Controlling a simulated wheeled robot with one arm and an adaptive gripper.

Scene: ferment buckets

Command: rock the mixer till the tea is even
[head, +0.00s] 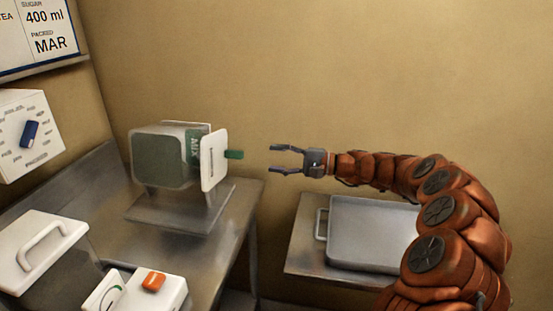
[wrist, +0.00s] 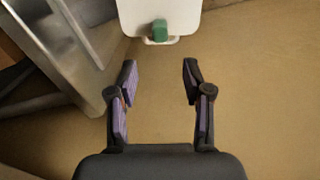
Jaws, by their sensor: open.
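The mixer (head: 165,157) is a boxy, translucent vessel with dark green contents, set on a metal stand on the steel counter. Its white end plate (head: 212,160) faces my arm, and a short green handle (head: 235,154) sticks out of it to the right. My gripper (head: 273,159) is open and empty, to the right of the handle and apart from it, with its fingers pointing at it. In the wrist view the green handle (wrist: 160,31) shows ahead of and between the open fingers (wrist: 158,75). I cannot tell how even the tea is.
A grey metal tray (head: 372,262) lies on a lower table at the right, below my arm. A lidded box (head: 40,245) and a white unit with an orange button (head: 153,281) stand in the left foreground. A dial box (head: 28,133) hangs at left.

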